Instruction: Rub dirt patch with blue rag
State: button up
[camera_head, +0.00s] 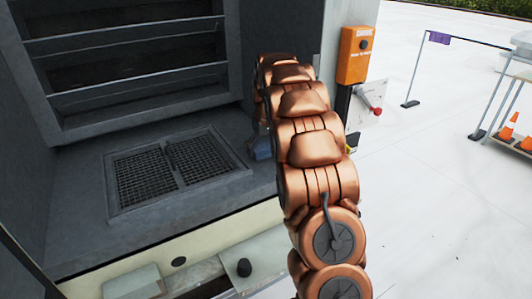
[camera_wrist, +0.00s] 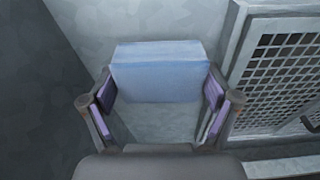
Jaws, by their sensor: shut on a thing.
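The blue rag (camera_wrist: 160,72) looks like a folded block and sits between the two fingers of my gripper (camera_wrist: 160,98) in the wrist view. My gripper is shut on it, with purple pads at its sides. The rag is at the grey floor of the cooler, beside the metal grate; I cannot tell whether it touches the surface. In the head view a small part of the blue rag (camera_head: 262,150) shows left of my arm, and my arm hides most of the gripper. I cannot make out a dirt patch in either view.
A grate (camera_head: 180,165) is set in the grey cooler floor, left of my arm; its mesh (camera_wrist: 280,75) is right of the rag in the wrist view. A slatted panel (camera_head: 125,60) stands behind. An orange box (camera_head: 356,54) and a red knob (camera_head: 376,111) are at the right.

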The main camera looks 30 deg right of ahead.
jog(key=shift+r+p, duration=0.65)
jog(key=shift+r, duration=2.25)
